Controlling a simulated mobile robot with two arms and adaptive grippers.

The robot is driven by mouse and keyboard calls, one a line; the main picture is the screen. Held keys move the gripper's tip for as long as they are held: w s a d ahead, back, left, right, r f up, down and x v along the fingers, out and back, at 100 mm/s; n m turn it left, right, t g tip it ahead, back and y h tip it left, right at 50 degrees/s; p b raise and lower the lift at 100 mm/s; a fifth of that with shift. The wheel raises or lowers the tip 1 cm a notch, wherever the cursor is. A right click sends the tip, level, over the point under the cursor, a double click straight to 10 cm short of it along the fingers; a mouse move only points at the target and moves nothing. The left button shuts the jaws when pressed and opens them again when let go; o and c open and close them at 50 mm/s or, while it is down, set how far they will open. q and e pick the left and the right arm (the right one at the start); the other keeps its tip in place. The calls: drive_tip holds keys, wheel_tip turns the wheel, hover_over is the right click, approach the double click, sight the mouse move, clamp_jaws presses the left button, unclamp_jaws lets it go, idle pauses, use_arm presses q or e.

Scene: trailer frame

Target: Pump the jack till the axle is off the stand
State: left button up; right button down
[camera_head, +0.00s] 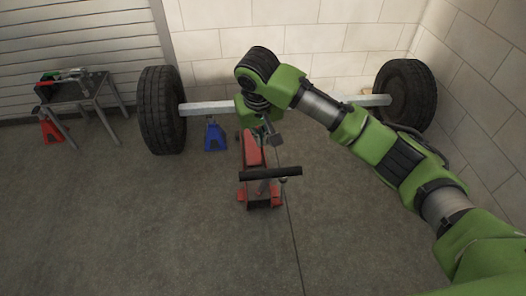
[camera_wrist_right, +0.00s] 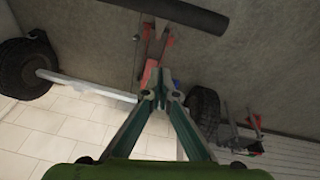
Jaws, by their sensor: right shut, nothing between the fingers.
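The red floor jack (camera_head: 252,150) stands on the floor under the middle of the axle, its black crossbar handle (camera_head: 268,174) toward me. The pale axle beam (camera_head: 207,107) runs between two wheels. The blue stand (camera_head: 215,136) is below the beam, left of the jack; I cannot tell whether they touch. My right gripper (camera_head: 276,139) is above the jack, apart from the handle. In the right wrist view its fingers (camera_wrist_right: 161,97) meet with nothing between them, and the black handle (camera_wrist_right: 175,12) crosses the top. My left gripper is not in view.
The left wheel (camera_head: 161,110) and right wheel (camera_head: 407,92) flank the jack. A small workbench (camera_head: 82,91) with tools on it stands at the left, with a red stand (camera_head: 51,129) beside it. Walls close off the back and right. The floor in front is clear.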

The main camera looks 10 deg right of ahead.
drive_tip(key=x, duration=0.3)
drive_tip(key=s+p+x, duration=0.1)
drive_tip(key=x, duration=0.2)
drive_tip(key=s+p+x, duration=0.1)
drive_tip(key=x, duration=0.3)
drive_tip(key=shift+s+d+f, duration=0.1)
drive_tip(key=shift+d+f, duration=0.3)
drive_tip(key=shift+s+d+f, duration=0.15)
drive_tip(key=shift+s, duration=0.35)
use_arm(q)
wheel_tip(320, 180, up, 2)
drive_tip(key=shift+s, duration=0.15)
use_arm(e)
drive_tip(key=shift+f, duration=0.15)
drive_tip(key=shift+s+f, duration=0.1)
